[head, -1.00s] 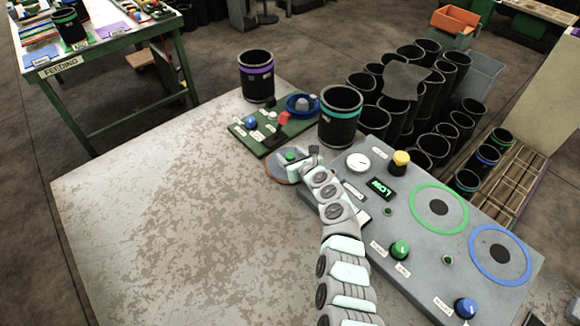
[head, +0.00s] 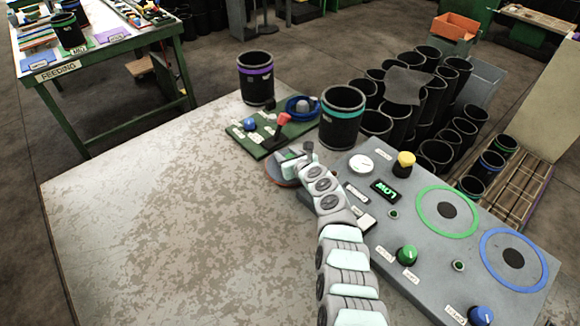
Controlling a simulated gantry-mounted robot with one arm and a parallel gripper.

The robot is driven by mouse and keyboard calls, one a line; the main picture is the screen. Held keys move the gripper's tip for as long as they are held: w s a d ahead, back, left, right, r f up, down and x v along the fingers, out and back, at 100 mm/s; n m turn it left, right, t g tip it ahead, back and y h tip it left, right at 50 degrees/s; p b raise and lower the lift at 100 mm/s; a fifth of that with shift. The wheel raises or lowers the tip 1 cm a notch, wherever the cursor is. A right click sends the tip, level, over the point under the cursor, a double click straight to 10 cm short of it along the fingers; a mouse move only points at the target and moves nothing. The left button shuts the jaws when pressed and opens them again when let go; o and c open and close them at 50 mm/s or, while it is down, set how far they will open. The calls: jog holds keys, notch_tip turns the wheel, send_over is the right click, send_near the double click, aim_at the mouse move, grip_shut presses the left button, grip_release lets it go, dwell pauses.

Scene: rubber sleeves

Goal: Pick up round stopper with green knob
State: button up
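The round stopper (head: 274,174) is a low grey disc with an orange-red edge on the table, just in front of the green board. My gripper (head: 288,158) is over it, with its fingers at the knob. The green knob is largely hidden by my gripper and wrist. Whether the fingers are closed on the knob cannot be told at this size. The stopper appears to sit at table level.
A green board (head: 246,145) with a red lever (head: 282,121) lies just behind. A teal-banded sleeve (head: 341,117) and a purple-banded sleeve (head: 256,78) stand nearby. A grey control panel (head: 375,235) is at right. The table (head: 160,220) is clear at left.

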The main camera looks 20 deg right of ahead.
grip_shut()
jog(key=shift+r, duration=0.1)
dwell(0.4)
